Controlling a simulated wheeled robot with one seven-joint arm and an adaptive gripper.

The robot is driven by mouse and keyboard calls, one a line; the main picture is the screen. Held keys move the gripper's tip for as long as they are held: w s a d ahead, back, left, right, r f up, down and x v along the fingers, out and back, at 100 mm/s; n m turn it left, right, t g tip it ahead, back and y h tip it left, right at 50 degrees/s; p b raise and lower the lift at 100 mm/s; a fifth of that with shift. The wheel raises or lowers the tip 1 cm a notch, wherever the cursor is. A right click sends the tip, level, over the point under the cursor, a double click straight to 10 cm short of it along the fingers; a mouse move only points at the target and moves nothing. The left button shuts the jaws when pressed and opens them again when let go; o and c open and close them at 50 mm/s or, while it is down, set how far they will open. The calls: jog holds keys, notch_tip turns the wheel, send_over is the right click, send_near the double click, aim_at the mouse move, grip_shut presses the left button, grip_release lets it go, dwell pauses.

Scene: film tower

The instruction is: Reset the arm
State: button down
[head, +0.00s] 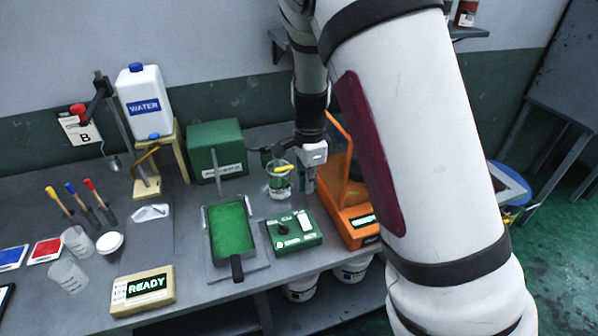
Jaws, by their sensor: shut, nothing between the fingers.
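My white arm comes in from the lower right of the head view and reaches up and over the workbench. My gripper (309,184) points down over the back of the bench, between a glass beaker and an orange device. It is shut and holds nothing. The arm covers part of the orange device (343,206) and the bench's right side.
The glass beaker (280,187) stands close left of my gripper. A green tray (232,230), a green control box (293,232), a READY display (142,290), a water jug (145,100) and beakers (68,275) crowd the grey bench (185,225).

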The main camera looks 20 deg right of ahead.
jog(key=s+a+r+n+t+y, duration=0.1)
jog(key=s+r+n, duration=0.4)
jog(key=r, duration=0.4)
jog(key=s+a+r+n+t+y, duration=0.1)
jog(key=s+a+r+n+t, duration=0.1)
jog(key=s+r+n, duration=0.35)
jog(key=s+r+n+t+h, duration=0.25)
jog(key=s+r+n, duration=0.55)
jog(key=s, duration=0.5)
jog(key=m+g+b, duration=0.4)
jog(key=m+b, duration=0.1)
jog(key=m, duration=1.3)
send_over(303, 216)
jog(key=s, duration=0.2)
notch_tip(303, 216, down, 22)
jog(key=shift+m+y, duration=0.25)
jog(key=f, duration=0.4)
jog(key=w+f, duration=0.1)
jog(key=f, duration=0.9)
jog(key=shift+w, duration=0.35)
